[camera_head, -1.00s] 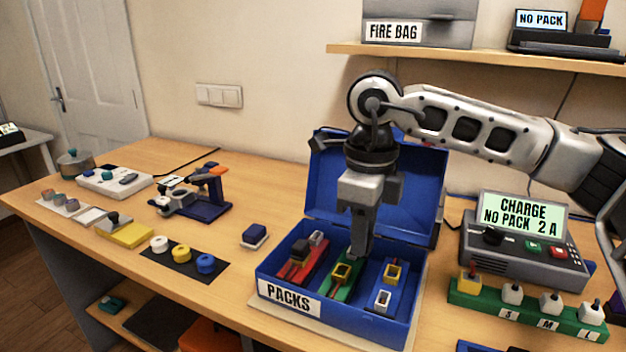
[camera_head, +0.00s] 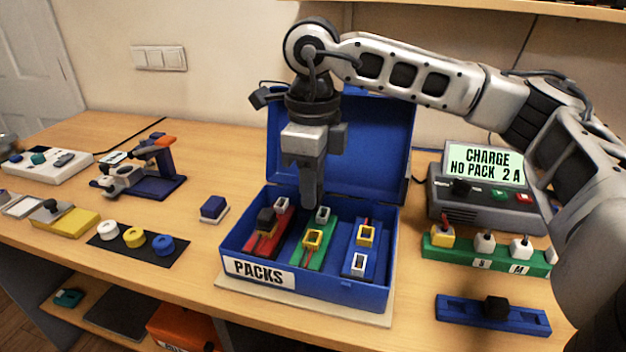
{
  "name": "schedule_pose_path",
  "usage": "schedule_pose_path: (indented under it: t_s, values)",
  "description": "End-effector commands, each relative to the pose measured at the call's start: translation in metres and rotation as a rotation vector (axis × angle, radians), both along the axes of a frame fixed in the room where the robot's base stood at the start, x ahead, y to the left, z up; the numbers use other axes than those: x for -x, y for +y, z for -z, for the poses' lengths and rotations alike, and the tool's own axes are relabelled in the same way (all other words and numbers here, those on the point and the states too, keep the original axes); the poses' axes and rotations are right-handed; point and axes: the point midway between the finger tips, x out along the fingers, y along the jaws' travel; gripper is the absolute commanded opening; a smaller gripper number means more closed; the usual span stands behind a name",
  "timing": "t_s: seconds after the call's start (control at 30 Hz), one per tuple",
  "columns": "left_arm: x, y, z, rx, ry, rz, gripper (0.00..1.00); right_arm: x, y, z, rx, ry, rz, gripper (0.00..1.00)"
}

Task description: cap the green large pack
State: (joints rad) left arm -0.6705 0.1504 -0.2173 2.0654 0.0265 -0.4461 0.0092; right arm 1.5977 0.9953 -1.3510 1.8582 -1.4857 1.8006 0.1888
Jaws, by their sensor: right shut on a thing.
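The green pack (camera_head: 318,255) lies in the middle of the blue packs box (camera_head: 305,287), between a red pack and a blue pack. Its yellow connector (camera_head: 312,240) and a pale connector (camera_head: 323,214) at its far end show bare. My right gripper (camera_head: 310,203) points down just above the far end of the green pack. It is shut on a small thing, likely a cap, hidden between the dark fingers. Another black cap (camera_head: 497,308) sits on the blue strip (camera_head: 460,311) at the right. My left gripper is not in view.
The red pack (camera_head: 284,219) has a black cap on one connector. The blue pack (camera_head: 375,251) lies at the right in the box. The open lid (camera_head: 388,150) stands behind my gripper. The charger (camera_head: 445,200) and green rail (camera_head: 460,256) stand to the right.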

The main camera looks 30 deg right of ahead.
Motion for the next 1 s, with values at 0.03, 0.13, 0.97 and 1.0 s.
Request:
schedule_pose_path:
  t_s: [0.03, 0.13, 0.97, 1.0]
  values:
    - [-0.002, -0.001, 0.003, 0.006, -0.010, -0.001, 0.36, 0.000, 0.000, 0.009, 0.000, 0.001, 0.000, 0.07]
    - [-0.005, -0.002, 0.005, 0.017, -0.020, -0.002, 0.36, 0.000, 0.000, 0.019, 0.000, 0.001, 0.000, 0.07]
    - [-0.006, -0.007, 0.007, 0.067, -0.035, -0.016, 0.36, 0.000, 0.000, 0.044, -0.001, -0.001, 0.000, 0.07]
    - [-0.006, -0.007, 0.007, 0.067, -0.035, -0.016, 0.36, 0.000, 0.000, 0.044, -0.001, -0.001, 0.000, 0.07]
